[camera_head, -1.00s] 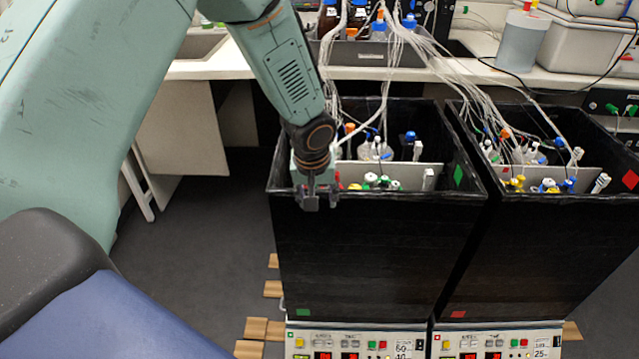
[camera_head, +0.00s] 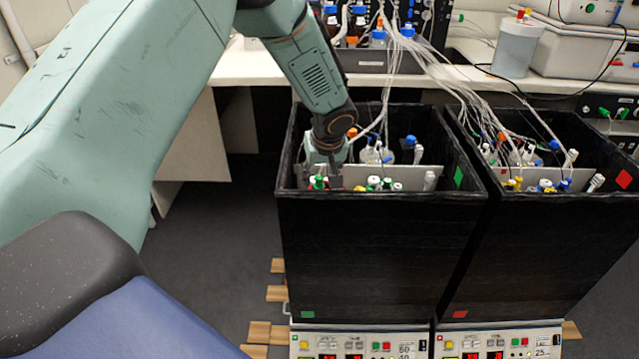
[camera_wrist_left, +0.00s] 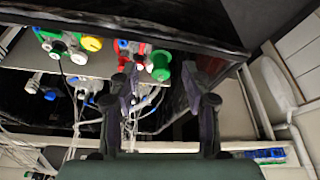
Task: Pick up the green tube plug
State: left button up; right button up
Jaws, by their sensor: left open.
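A green tube plug (camera_head: 319,183) stands among tube tops inside the near-left corner of the left black box. In the left wrist view this green plug (camera_wrist_left: 161,66) shows beyond and between the two spread fingers. My left gripper (camera_head: 334,184) is at the box's inner front side, close to the plug. The left wrist view shows its jaws (camera_wrist_left: 160,78) open with nothing held; whether a finger touches the plug I cannot tell. Another green plug (camera_head: 386,183) stands farther right in the same box. My right gripper is not in view.
The left black box (camera_head: 375,255) has high walls around the gripper. A grey divider (camera_head: 405,177) and glass bottles with tubing are behind the plugs. A second black box (camera_head: 545,245) stands to the right. White tubes hang from the bench above.

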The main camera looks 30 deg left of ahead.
pick_arm(q)
jog(key=shift+x, duration=1.05)
jog(key=shift+w+a+f, duration=0.15)
jog(key=shift+a+f, duration=0.05)
jog(key=shift+f, duration=0.1)
jog(key=shift+d+r, duration=0.25)
jog(key=shift+c, duration=1.4)
jog(key=shift+a+f, duration=0.1)
jog(key=shift+a, duration=0.05)
jog(key=c, duration=0.5)
